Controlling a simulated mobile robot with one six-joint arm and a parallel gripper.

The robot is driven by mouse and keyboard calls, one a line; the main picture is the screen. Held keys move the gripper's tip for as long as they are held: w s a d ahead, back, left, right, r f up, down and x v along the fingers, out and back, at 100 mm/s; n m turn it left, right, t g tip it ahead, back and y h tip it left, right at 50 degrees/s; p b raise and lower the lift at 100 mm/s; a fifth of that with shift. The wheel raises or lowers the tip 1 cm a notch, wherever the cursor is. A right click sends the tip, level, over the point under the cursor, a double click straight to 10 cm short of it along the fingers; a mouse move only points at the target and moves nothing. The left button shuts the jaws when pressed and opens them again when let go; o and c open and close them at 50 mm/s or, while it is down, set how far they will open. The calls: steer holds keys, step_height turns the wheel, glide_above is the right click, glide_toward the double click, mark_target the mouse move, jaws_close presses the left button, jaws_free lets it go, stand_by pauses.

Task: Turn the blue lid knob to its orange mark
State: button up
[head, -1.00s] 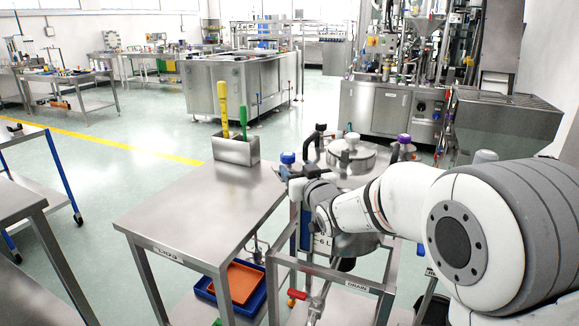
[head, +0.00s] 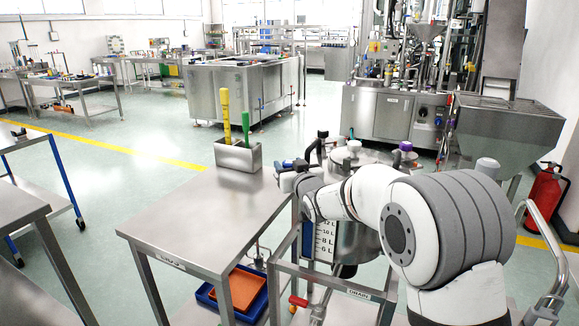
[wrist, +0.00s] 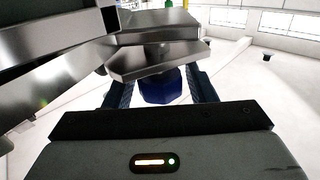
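The blue lid knob (wrist: 161,88) shows in the wrist view, under a flat steel bracket. My gripper (wrist: 161,80) has one dark finger on each side of the knob, with thin gaps seeming to show between; it looks open around the knob. In the head view my gripper (head: 287,177) is small and dark beside the steel vessel's lid (head: 357,158), near the table's right edge. A little blue shows there, mostly hidden. I see no orange mark on or beside the knob.
A steel table (head: 205,215) stands left of the vessel, carrying a steel holder (head: 238,156) with yellow and green handled tools. A pipe frame labelled DRAIN (head: 340,287) with a red valve handle (head: 298,301) is in front. A fire extinguisher (head: 544,195) stands at the right.

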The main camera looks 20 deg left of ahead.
steer(key=c, duration=0.8)
steer(key=shift+w+r+n+g+y+p, duration=0.1)
steer(key=shift+r+n+g+y+p, duration=0.1)
steer(key=shift+n+g+y+p, duration=0.55)
steer(key=shift+f+n+g+y, duration=0.1)
steer(key=shift+n+g+y, duration=0.25)
steer(key=shift+g+y, duration=0.1)
steer(key=o, duration=1)
steer(key=shift+f, duration=0.1)
